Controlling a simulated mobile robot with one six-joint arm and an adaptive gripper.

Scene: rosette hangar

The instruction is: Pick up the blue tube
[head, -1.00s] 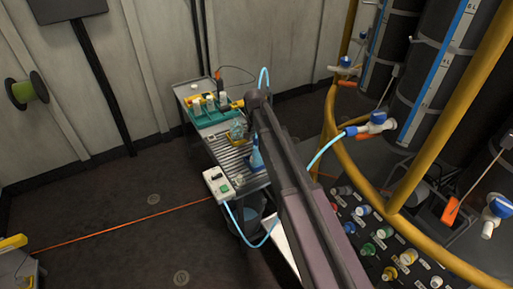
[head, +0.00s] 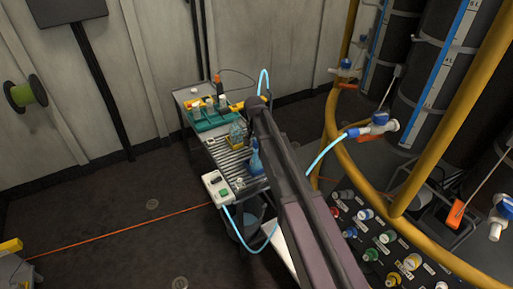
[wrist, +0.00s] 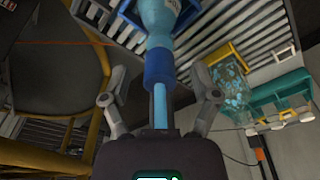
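A light blue tube (wrist: 160,106) with a darker blue sleeve (wrist: 159,68) runs up the middle of the wrist view, between the fingers of my gripper (wrist: 159,100). The fingers are spread wide on either side, with visible gaps to the tube. Beyond the sleeve is a light blue bottle-like body (wrist: 160,14). In the head view, a light blue tube arches (head: 263,82) behind the end of my arm. Another light blue tube (head: 327,153) runs to a valve at the right, and one (head: 243,238) hangs from a white box. My gripper is hidden by my arm there.
A grey slatted cart (head: 222,152) carries a teal rack (head: 212,117), a blue bottle (head: 255,160) and the white box (head: 215,187). Yellow rails (head: 335,135) and tall dark cylinders (head: 440,75) stand at the right. The floor at left is mostly open, crossed by an orange line (head: 130,231).

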